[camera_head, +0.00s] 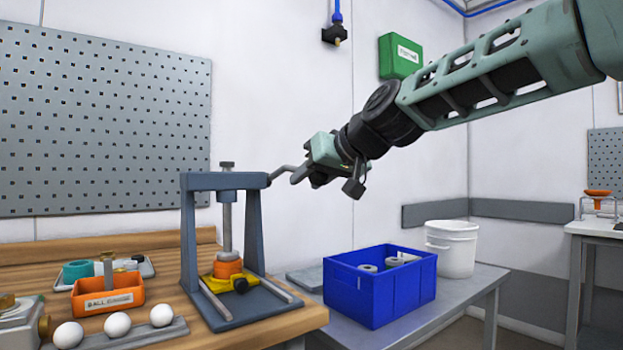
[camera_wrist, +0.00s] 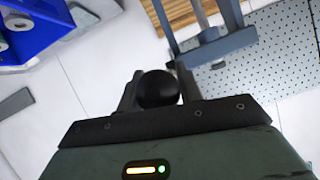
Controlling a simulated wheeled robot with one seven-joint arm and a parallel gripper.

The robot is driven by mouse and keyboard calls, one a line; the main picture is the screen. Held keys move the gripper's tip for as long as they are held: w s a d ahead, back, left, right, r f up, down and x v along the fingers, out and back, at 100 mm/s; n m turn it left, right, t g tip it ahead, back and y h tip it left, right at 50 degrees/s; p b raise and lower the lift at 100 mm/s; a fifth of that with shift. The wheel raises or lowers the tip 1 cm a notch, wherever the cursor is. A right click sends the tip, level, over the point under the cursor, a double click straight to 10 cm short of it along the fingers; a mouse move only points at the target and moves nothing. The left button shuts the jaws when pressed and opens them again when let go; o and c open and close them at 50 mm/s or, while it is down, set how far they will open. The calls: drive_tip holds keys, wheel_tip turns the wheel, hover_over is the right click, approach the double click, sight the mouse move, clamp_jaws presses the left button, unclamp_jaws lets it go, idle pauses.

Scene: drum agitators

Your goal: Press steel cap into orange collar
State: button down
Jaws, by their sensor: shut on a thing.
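The orange collar (camera_head: 228,269) sits in a yellow fixture (camera_head: 219,283) on the base of a grey-blue arbor press (camera_head: 188,240). A grey steel piece (camera_head: 228,256) rests on top of the collar, directly under the ram (camera_head: 227,225); I cannot tell cap from ram end here. My gripper (camera_head: 308,174) is at the end of the press's bent lever (camera_head: 282,171), right of the press head. In the wrist view my gripper (camera_wrist: 158,90) is shut on the black ball knob (camera_wrist: 158,89), which hides the lever behind it.
A blue crate (camera_head: 372,298) with grey parts and a white bucket (camera_head: 452,247) stand on the grey table at right. The air around my arm is clear.

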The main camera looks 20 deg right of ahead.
drive_tip(key=shift+f, duration=0.15)
drive_tip(key=c, duration=1)
unclamp_jaws()
drive_tip(key=shift+s+d+r, duration=0.1)
drive_tip(key=shift+s+r, duration=0.05)
drive_tip(key=shift+r, duration=0.05)
drive_tip(key=b+v, duration=1)
drive_tip(key=v, duration=0.7)
